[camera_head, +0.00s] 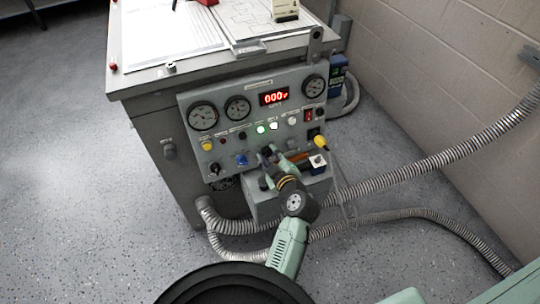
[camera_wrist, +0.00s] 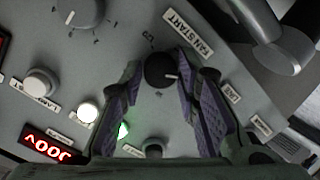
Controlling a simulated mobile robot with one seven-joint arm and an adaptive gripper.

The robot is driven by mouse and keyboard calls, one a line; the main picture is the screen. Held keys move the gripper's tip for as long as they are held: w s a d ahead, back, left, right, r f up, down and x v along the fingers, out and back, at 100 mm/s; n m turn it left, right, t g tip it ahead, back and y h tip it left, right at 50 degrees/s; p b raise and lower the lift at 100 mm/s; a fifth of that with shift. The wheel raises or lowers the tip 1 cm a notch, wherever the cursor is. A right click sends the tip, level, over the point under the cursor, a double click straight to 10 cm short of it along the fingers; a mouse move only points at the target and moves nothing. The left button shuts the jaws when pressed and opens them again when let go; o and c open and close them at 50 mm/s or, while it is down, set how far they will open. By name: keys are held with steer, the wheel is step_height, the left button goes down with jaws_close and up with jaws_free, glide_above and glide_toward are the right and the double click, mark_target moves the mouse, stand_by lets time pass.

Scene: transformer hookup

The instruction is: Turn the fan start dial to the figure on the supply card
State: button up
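The fan start dial (camera_wrist: 160,72) is a round black knob with a white pointer line, beside the FAN START label (camera_wrist: 188,32) in the wrist view. Small scale figures surround it, partly hidden and too small to read surely. My gripper (camera_wrist: 159,62) has its two purple-padded fingers on either side of the dial, apparently with slight gaps. In the head view my gripper (camera_head: 268,154) is at the lower middle of the grey control panel (camera_head: 222,138) and hides the dial. A cream card (camera_head: 285,12) stands on the bench top, cut by the picture edge; its writing is unreadable.
A grey box (camera_head: 290,190) juts out below the panel. Ribbed hoses (camera_head: 400,175) run right. Floor (camera_head: 80,200) is clear at left.

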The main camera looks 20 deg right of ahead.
jaws_close()
